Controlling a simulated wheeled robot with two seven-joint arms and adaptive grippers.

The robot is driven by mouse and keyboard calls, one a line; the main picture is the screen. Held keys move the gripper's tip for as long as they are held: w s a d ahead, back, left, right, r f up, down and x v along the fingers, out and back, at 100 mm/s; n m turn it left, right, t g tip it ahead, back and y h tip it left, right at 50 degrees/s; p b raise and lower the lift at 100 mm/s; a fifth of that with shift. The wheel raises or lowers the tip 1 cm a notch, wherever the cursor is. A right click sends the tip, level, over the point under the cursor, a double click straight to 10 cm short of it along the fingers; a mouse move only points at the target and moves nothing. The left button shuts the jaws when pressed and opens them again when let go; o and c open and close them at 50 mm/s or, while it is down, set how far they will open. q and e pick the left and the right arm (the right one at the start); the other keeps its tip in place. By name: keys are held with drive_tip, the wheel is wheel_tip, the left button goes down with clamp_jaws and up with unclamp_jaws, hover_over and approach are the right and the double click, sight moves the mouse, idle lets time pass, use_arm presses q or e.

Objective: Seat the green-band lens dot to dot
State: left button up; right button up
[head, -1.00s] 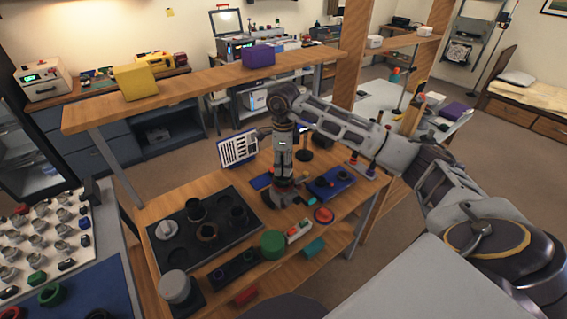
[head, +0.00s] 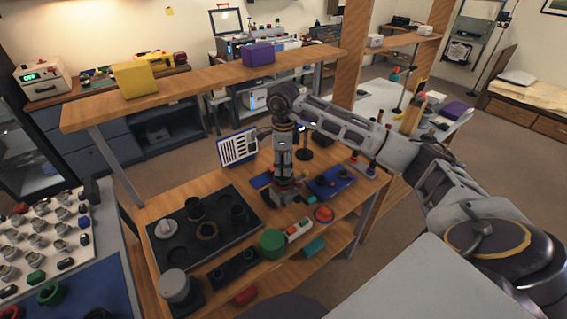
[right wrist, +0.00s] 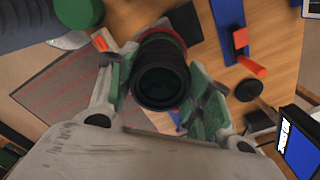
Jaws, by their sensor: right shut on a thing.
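My right gripper (head: 284,186) points down over the right half of the wooden bench. In the right wrist view its two green-padded fingers (right wrist: 160,95) are closed around a dark round lens barrel (right wrist: 160,72), seen end-on. Green and red edges show just behind the barrel; I cannot tell whether the green is its band. The barrel's lower end and any alignment dots are hidden. In the head view the arm and fingers hide most of the barrel, and I cannot tell whether it touches what is below. My left gripper is out of view.
A black tray (head: 218,254) with dark rings and a pale part lies left of the gripper. A wooden shelf (head: 200,82) spans above the bench's back.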

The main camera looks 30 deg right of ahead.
drive_tip(key=shift+f+b, duration=0.3)
drive_tip(key=shift+f, duration=0.1)
idle(0.8)
drive_tip(key=o, duration=1.3)
wheel_tip(320, 180, up, 12)
idle(0.4)
idle(1.2)
